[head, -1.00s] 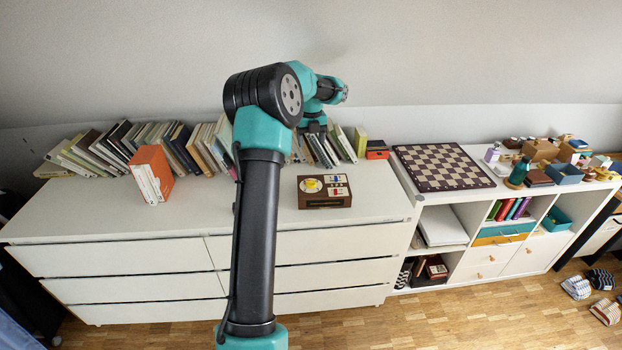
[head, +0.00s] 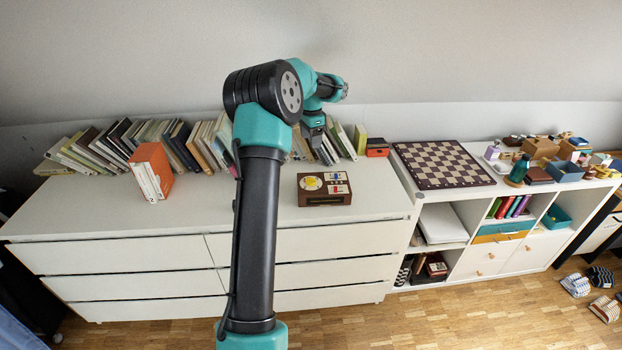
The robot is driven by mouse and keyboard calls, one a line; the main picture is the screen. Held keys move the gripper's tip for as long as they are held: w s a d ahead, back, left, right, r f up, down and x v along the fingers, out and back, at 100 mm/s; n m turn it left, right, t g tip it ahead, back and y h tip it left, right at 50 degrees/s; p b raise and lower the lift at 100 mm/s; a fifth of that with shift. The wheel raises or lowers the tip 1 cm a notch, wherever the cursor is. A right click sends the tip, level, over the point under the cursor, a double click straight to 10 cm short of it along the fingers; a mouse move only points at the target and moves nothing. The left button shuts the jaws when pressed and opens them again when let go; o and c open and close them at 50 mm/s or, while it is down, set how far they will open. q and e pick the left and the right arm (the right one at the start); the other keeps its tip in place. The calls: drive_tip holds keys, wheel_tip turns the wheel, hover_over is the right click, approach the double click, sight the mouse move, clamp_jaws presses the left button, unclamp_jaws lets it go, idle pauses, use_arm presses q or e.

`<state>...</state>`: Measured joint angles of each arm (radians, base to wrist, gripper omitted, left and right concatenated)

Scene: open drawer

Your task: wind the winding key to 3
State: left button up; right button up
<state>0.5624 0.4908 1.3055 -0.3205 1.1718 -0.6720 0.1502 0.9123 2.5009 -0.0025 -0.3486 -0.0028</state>
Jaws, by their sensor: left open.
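A small brown box (head: 324,200) stands on the white dresser top. Its top face has a round yellow and white dial (head: 311,184) on the left and small red and blue parts (head: 338,183) on the right. The winding key and any numbers are too small to make out. My left gripper (head: 318,146) hangs behind the box, in front of the row of books, pointing down and apart from the box. It is open, and I see nothing held in it. My right gripper is out of view.
A leaning row of books (head: 190,143) lines the back of the dresser (head: 110,215), with an orange book block (head: 152,172) in front. A chessboard (head: 443,165) lies on the shelf unit to the right. The dresser top around the box is clear.

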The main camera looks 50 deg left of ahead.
sight(311, 180)
use_arm(q)
drive_tip(key=n, duration=1.3)
drive_tip(key=shift+n, duration=0.4)
drive_tip(key=shift+f, duration=0.1)
wheel_tip(311, 180, down, 17)
drive_tip(key=shift+f, duration=0.15)
drive_tip(key=c, duration=0.9)
